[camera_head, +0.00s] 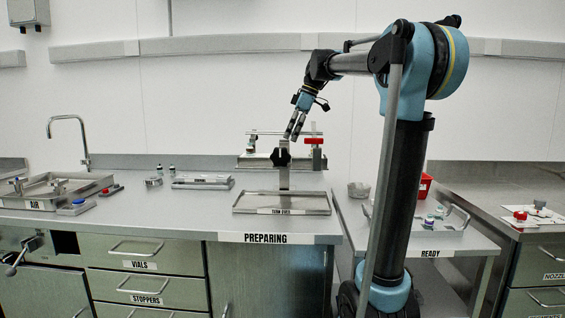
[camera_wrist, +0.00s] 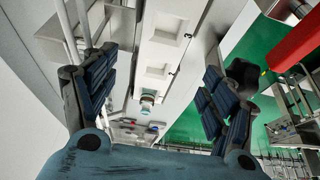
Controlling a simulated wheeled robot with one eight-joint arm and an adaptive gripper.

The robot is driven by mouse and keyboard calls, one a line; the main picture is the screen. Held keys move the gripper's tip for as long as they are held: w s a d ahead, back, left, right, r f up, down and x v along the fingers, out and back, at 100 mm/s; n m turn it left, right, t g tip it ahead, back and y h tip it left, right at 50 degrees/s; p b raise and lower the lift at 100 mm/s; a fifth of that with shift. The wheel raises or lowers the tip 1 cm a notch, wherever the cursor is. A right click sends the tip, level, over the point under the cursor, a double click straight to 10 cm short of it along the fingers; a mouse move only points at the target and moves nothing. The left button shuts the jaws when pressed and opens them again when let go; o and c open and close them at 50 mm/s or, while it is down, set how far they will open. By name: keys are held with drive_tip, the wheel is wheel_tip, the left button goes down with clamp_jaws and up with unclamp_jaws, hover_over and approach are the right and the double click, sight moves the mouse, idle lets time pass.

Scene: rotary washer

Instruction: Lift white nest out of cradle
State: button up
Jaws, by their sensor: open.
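My gripper (camera_head: 294,128) hangs above the washer stand at the back of the preparing bench, its fingers pointing down. In the wrist view my gripper (camera_wrist: 160,88) is open, with dark ribbed pads far apart and nothing held between them. A pale block with square recesses (camera_wrist: 166,50), which looks like the white nest, shows between and beyond the fingers; I see no finger closed on it. A small clear vial-like piece (camera_wrist: 147,98) shows near its lower end. In the head view the stand has a black knob (camera_head: 281,157) and a red clamp (camera_head: 314,141). I cannot separate nest from cradle there.
A shallow "turn over" tray (camera_head: 318,201) lies in front of the stand. A flat metal case (camera_head: 202,182) and a sink tray (camera_head: 55,190) are to the left. The lower "ready" table (camera_head: 440,240) stands right, behind my column.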

drive_tip(key=shift+x, duration=3.8)
drive_tip(key=c, duration=1.3)
